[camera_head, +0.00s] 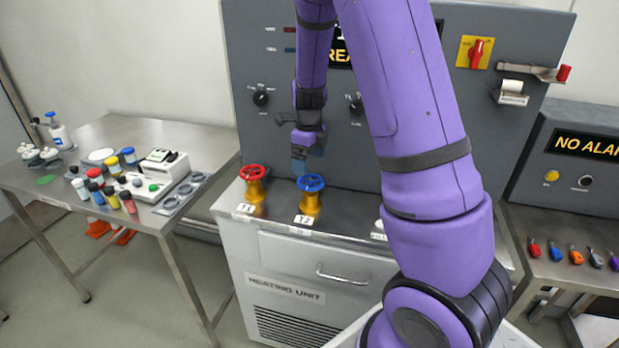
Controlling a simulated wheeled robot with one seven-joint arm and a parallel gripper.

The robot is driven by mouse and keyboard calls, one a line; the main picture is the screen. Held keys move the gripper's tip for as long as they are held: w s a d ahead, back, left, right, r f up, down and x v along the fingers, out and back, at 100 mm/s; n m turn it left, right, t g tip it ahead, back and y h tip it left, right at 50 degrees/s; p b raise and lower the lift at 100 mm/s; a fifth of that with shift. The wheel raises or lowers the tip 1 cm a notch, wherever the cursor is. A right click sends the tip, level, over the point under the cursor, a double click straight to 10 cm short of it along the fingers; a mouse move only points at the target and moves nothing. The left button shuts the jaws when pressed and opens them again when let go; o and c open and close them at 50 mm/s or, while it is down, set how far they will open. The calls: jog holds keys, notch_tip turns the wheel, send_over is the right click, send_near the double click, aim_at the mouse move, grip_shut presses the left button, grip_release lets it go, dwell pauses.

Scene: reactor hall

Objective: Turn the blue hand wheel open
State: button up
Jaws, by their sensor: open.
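The blue hand wheel (311,183) sits on a yellow valve body on top of the heating unit, behind a label reading T2. My gripper (299,160) hangs just above and slightly left of the blue wheel, pointing down. It is open, with nothing seen between its fingers. The fingertips look apart from the wheel, though the exact gap is hard to judge from this view. My purple arm comes down from the top and hides part of the panel behind.
A red hand wheel (253,173) on a similar yellow valve stands close to the left, labelled T1. The grey control panel (262,140) rises close behind. A steel table (120,130) with bottles and jars is at left. A drawer handle (342,276) sticks out below.

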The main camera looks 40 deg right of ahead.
aim_at(309, 179)
jog(key=shift+f, duration=3.1)
jog(key=c, duration=0.7)
